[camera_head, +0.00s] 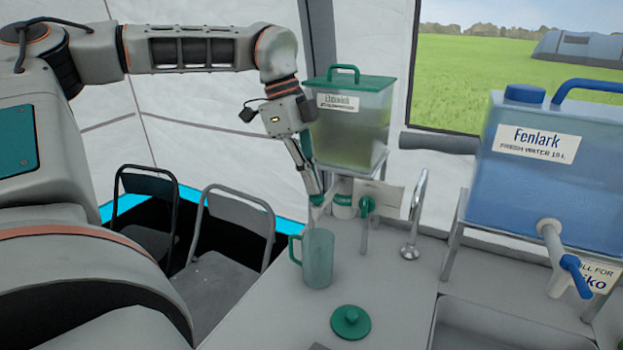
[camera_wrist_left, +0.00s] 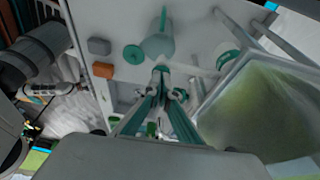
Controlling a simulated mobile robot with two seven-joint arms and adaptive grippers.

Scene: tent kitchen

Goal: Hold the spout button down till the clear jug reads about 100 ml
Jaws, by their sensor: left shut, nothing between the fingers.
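The clear jug (camera_head: 318,262), with a green handle, stands upright on the counter below the green-lidded dispenser (camera_head: 352,128). Its markings and any water in it are too small to read. In the left wrist view the jug (camera_wrist_left: 160,42) shows just beyond my fingertips. My left gripper (camera_head: 318,203) points down above the jug's rim, beside the dispenser's spout area; it also shows in the wrist view (camera_wrist_left: 162,78). Its fingers are shut and empty. The spout button is hidden or too small to make out, so I cannot tell whether the fingertips touch it. My right gripper is out of view.
A green round lid (camera_head: 351,322) lies on the counter in front of the jug. A metal tap (camera_head: 413,215) and a sink (camera_head: 490,330) are to the right. A blue Fenlark water tank (camera_head: 545,170) stands far right. Folding chairs (camera_head: 228,245) stand left of the counter.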

